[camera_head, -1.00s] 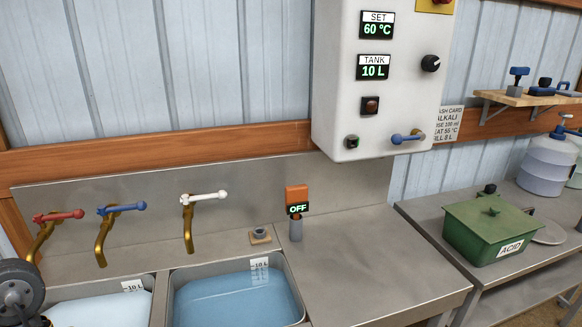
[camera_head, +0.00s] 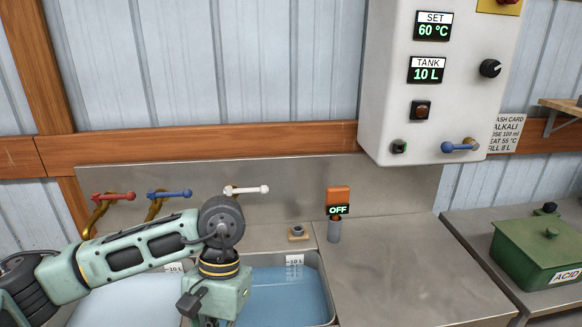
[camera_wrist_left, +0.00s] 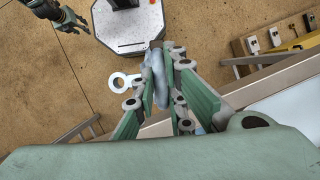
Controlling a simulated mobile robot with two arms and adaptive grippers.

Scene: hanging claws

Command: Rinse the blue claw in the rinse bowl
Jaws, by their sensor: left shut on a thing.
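My left gripper (camera_wrist_left: 165,72) is shut on a smooth blue-grey piece, the blue claw (camera_wrist_left: 159,88), in the left wrist view. The claw sits between the green finger links; its lower part is hidden. In the head view my left arm reaches in front of the sink, and its gripper is below the frame. Two water-filled basins show there: a left one with pale water (camera_head: 120,303) and a right one with bluer water (camera_head: 285,290). The arm partly hides both. Which is the rinse bowl I cannot tell. My right gripper (camera_wrist_left: 72,22) shows small in the left wrist view, its opening unclear.
Red (camera_head: 112,196), blue (camera_head: 168,193) and white (camera_head: 245,189) tap levers stand behind the basins. An orange unit reading OFF (camera_head: 338,196) stands right of them. The counter (camera_head: 405,275) beyond is clear. A green ACID box (camera_head: 540,250) stands far right.

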